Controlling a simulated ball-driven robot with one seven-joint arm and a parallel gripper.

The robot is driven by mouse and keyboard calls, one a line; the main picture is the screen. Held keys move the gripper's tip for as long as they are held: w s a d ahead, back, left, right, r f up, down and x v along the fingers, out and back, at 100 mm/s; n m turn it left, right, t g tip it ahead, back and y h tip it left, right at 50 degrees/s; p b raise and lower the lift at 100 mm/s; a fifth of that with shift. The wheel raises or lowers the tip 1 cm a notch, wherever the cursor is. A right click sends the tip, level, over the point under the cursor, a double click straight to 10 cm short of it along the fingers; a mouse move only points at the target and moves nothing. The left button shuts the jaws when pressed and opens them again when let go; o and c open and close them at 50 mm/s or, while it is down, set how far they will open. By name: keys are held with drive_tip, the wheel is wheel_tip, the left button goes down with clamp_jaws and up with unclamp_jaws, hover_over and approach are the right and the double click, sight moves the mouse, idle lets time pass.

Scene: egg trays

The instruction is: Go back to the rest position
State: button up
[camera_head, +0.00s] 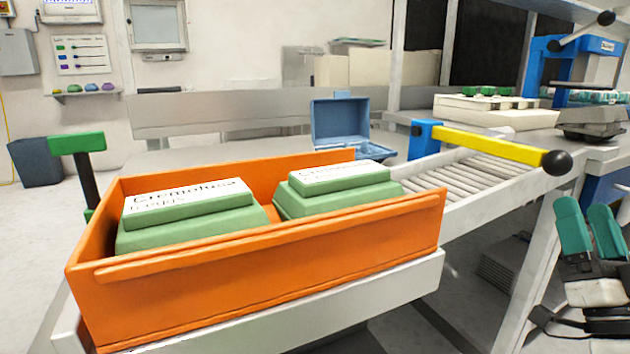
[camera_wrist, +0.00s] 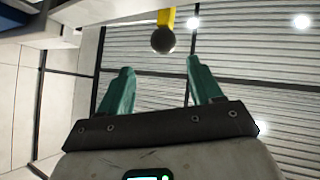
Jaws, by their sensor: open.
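My gripper (camera_head: 588,230) is at the right edge of the head view, with its two teal fingers pointing up. The fingers are apart and nothing is between them. In the wrist view my gripper (camera_wrist: 155,90) also shows open and empty, facing the ceiling. The gripper is to the right of the orange crate (camera_head: 270,280) and touches nothing that I can see. Part of my arm is cut off by the frame's right edge.
The crate holds two green egg boxes (camera_head: 190,222) on a roller conveyor (camera_head: 490,180). A yellow lever (camera_head: 490,145) with a black ball (camera_head: 557,162) sticks out above my gripper's left side. A blue open box (camera_head: 341,125) stands behind the crate. Floor shows at left.

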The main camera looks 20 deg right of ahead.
drive_tip(key=w+a+f+n+g+y, duration=0.3)
drive_tip(key=w+a+f+n+y, duration=0.25)
drive_tip(key=f, duration=0.45)
drive_tip(key=a+f+n+g+y+p, duration=0.1)
drive_tip(key=a+f+g+y, duration=0.3)
drive_tip(key=f, duration=0.6)
drive_tip(key=a+f+n+g+y, duration=0.1)
drive_tip(key=a+f+g+y, duration=0.25)
drive_tip(key=a+f, duration=0.45)
drive_tip(key=s+a+f+n+g+h+p, duration=0.1)
drive_tip(key=s+a+f+g, duration=0.2)
drive_tip(key=s+f+g, duration=1.25)
drive_tip(key=s+r+t+p, duration=0.1)
drive_tip(key=s+r+p, duration=0.1)
drive_tip(key=r+p, duration=1.6)
drive_tip(key=s+r+t+p, duration=0.1)
drive_tip(key=r+t+p, duration=0.1)
drive_tip(key=r+p, duration=1.6)
drive_tip(key=shift+s+a+p, duration=0.15)
drive_tip(key=shift+s+p, duration=0.2)
drive_tip(key=shift+p, duration=0.7)
drive_tip(key=shift+f, duration=0.1)
drive_tip(key=shift+c, duration=0.2)
